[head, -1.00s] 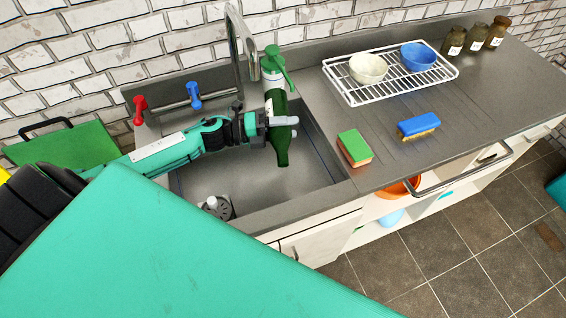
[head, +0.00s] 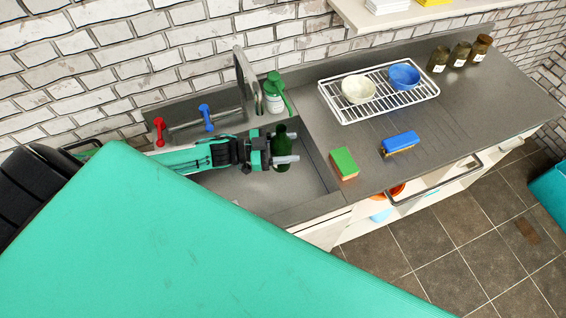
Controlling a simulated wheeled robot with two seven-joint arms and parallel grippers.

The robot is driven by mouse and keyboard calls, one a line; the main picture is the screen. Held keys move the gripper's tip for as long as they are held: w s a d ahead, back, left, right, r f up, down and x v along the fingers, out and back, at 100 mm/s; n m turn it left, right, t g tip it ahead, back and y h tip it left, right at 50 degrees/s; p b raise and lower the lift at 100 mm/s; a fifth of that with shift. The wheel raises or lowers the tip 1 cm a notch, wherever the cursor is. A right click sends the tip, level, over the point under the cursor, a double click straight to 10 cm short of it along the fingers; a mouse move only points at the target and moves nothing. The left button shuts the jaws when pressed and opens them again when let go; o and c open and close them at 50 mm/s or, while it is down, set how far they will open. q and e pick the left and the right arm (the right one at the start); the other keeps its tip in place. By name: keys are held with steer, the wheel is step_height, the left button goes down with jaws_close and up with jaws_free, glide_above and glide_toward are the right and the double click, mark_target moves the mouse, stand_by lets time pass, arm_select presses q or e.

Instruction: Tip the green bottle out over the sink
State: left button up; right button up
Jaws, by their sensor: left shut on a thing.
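The dark green bottle (head: 281,150) is in my left gripper (head: 286,161), over the right part of the sink (head: 313,187). The fingers are shut around the bottle's side, with their pale tips showing to its right. The bottle looks foreshortened from here, and I cannot tell its exact tilt or see its mouth. No liquid is visible. My left arm reaches in from the left across the basin and hides part of it. My right gripper is out of view.
The tall faucet (head: 246,78) and a green-topped soap dispenser (head: 274,98) stand behind the bottle. A sponge (head: 344,164), a blue brush (head: 400,143) and a dish rack (head: 343,107) with two bowls are on the counter to the right.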

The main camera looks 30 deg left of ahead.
mark_target(288, 141)
arm_select(q)
steer(key=shift+r+b, duration=0.1)
steer(key=shift+b, duration=0.25)
step_height(288, 141, up, 3)
steer(key=n+p, duration=0.1)
steer(key=p, duration=0.2)
steer(key=shift+r, duration=0.1)
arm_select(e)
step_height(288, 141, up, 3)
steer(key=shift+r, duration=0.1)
arm_select(q)
steer(key=s+d+r+n+t+y+b, duration=0.2)
steer(key=d+n+t+y+b, duration=0.35)
steer(key=d, duration=0.55)
steer(key=s+a+r+n+t+y+b, duration=0.2)
steer(key=a+n+y, duration=0.4)
steer(key=a+y, duration=0.3)
steer(key=shift+s+a+b, duration=0.15)
steer(key=shift+s+b, duration=0.2)
steer(key=shift+b, duration=0.25)
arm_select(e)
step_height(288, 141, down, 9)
